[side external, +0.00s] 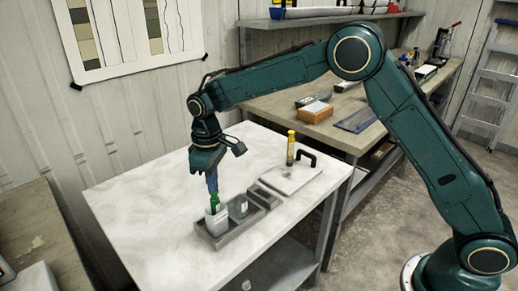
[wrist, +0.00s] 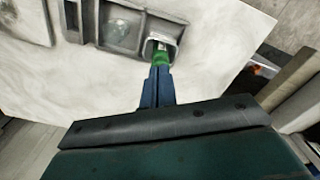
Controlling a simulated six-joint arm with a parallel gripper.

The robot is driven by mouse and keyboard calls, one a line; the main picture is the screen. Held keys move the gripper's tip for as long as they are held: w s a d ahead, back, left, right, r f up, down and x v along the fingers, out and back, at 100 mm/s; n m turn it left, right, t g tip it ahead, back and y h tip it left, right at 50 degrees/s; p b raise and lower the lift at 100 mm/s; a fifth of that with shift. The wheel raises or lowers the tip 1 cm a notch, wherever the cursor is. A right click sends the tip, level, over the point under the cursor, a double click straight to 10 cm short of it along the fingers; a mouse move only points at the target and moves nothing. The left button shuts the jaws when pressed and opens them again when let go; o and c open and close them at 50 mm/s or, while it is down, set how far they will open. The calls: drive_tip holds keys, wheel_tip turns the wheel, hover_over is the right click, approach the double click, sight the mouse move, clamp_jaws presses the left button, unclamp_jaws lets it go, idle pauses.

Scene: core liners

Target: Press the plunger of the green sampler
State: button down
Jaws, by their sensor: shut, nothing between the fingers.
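The green sampler (side external: 214,201) stands in a white, open-topped holder (side external: 217,221) at the left end of a grey tray (side external: 204,231). My gripper (side external: 212,186) is shut and empty, pointing down directly over the sampler's top. In the wrist view the shut blue fingers (wrist: 158,78) reach the sampler's green top (wrist: 160,58). The fingers hide the plunger, so I cannot tell whether they touch it or how far down it is.
A clear jar (side external: 238,207) stands beside the holder in the tray. Smaller grey compartments (side external: 263,196) adjoin on the right. A yellow sampler (side external: 291,148) stands upright near a white board with a black handle (side external: 306,158). The left of the table (side external: 140,205) is clear.

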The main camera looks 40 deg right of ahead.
drive_tip(key=shift+r, duration=2.85)
drive_tip(key=shift+s+d+r, duration=0.25)
drive_tip(key=shift+d+r, duration=0.05)
drive_tip(key=shift+r, duration=0.2)
drive_tip(key=s+d+r+m+t, duration=0.3)
drive_tip(key=s+d+r, duration=0.6)
drive_tip(key=s+r, duration=0.45)
drive_tip(key=s+d+f+m+t, duration=0.1)
drive_tip(key=s+d+f, duration=0.1)
drive_tip(key=s, duration=0.8)
drive_tip(key=s+d+f+m+t, duration=0.1)
drive_tip(key=s+d+f+m, duration=0.1)
drive_tip(key=s, duration=0.8)
drive_tip(key=shift+s+d+f+t, duration=0.2)
drive_tip(key=shift+d+t, duration=0.1)
drive_tip(key=shift+d, duration=0.6)
